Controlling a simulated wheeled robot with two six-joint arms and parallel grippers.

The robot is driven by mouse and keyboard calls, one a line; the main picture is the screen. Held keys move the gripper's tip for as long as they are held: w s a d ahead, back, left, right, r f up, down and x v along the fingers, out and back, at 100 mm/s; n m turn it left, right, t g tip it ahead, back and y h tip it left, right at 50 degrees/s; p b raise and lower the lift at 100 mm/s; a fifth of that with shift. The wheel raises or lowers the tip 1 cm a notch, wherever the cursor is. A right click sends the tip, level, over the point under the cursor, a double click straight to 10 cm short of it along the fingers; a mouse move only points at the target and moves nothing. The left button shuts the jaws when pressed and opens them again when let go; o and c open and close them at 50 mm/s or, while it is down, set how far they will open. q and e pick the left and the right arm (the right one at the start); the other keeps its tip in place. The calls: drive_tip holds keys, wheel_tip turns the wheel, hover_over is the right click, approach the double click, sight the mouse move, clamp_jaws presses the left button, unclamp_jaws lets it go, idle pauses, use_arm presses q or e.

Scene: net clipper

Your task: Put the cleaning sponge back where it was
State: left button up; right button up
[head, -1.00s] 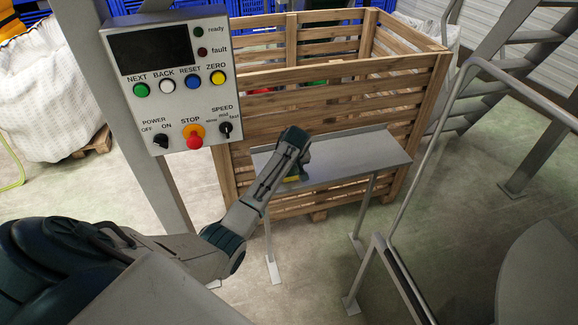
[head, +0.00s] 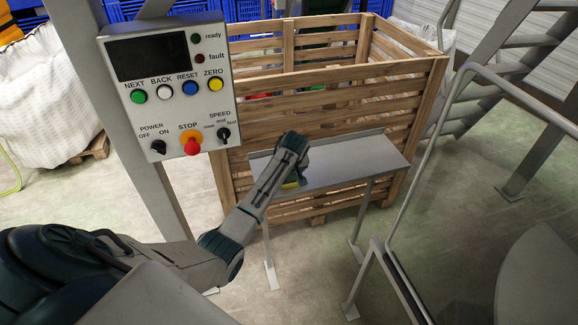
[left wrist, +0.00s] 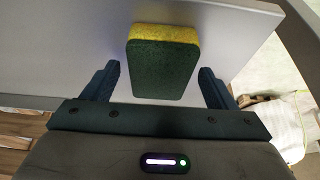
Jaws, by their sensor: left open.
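The cleaning sponge (left wrist: 161,66) has a dark green side and a yellow side. In the left wrist view it is on the grey metal shelf (left wrist: 60,45), between and ahead of my left gripper's fingers, with gaps to both. My left gripper (left wrist: 160,85) is open. In the head view my left gripper (head: 296,165) is over the left part of the shelf (head: 350,160) and hides most of the sponge; a bit of yellow (head: 291,185) shows beneath it. My right gripper is not in view.
A control panel (head: 165,90) with buttons and a red stop knob stands on a post left of the shelf. A wooden slatted crate (head: 330,105) is right behind the shelf. A metal railing (head: 425,165) rises at the right. The shelf's right part is bare.

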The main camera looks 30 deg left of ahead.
use_arm(q)
drive_tip(key=b+v, duration=0.1)
drive_tip(key=v, duration=1)
drive_tip(key=s+d+f+m+t+h, duration=0.2)
drive_tip(key=s+d+f+m+t, duration=0.1)
drive_tip(key=d+f+m+t, duration=0.35)
drive_tip(key=s+f+m+g, duration=0.1)
drive_tip(key=s+f, duration=0.5)
drive_tip(key=f, duration=0.5)
drive_tip(key=s+f+g, duration=0.2)
drive_tip(key=s+f, duration=0.5)
drive_tip(key=f, duration=0.5)
drive_tip(key=s+f+m+g, duration=0.1)
drive_tip(key=s+f, duration=0.5)
drive_tip(key=f, duration=0.5)
drive_tip(key=s+f+g, duration=0.1)
drive_tip(key=s+f, duration=0.4)
drive_tip(key=s, duration=0.7)
drive_tip(key=s+f+m+g, duration=0.1)
drive_tip(key=s+f+g, duration=0.1)
drive_tip(key=s+f, duration=0.4)
drive_tip(key=s+f+m+g, duration=0.1)
drive_tip(key=s+f, duration=0.5)
drive_tip(key=s, duration=1.1)
drive_tip(key=shift+s+d+f+h, duration=0.2)
drive_tip(key=shift+s+d+h, duration=0.1)
drive_tip(key=shift+d+h, duration=0.1)
